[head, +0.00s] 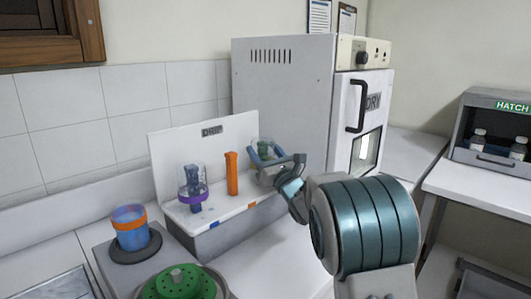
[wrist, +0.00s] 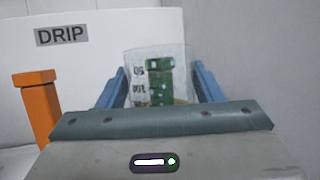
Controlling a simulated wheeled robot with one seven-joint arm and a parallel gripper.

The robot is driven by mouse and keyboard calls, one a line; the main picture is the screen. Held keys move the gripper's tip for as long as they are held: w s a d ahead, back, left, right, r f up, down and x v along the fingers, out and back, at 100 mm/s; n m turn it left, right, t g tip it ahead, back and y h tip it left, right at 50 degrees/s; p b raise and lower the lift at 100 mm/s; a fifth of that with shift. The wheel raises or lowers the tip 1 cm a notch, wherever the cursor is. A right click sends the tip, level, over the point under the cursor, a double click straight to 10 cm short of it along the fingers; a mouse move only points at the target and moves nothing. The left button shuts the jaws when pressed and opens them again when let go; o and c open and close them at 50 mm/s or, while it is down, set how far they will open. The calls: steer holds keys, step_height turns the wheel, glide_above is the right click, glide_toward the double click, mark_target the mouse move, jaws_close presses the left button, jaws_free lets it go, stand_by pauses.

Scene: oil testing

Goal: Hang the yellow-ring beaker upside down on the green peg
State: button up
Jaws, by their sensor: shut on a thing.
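The yellow-ring beaker (wrist: 135,65) is clear glass with printed marks. My gripper (wrist: 158,80) is shut on it, one blue finger on each side. A little of the yellow ring shows low, near the gripper's body. The green peg (wrist: 158,78) shows through the glass, in line with the beaker. I cannot tell for certain whether the beaker is around the peg or in front of it. In the head view, my gripper (head: 272,160) is at the right end of the drip rack (head: 165,145), with the beaker (head: 266,144) between its fingers, partly hidden.
A bare orange peg (head: 231,173) stands left of my gripper. A purple-ring beaker (head: 192,190) hangs on the blue peg farther left. An orange-ring beaker (head: 130,228) stands on a dark round base beside a green round holder (head: 178,284). A large oven (head: 285,90) stands close behind right.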

steer(key=shift+f+b, duration=0.3)
steer(key=shift+b, duration=0.4)
steer(key=o, duration=1.1)
steer(key=shift+c, duration=0.2)
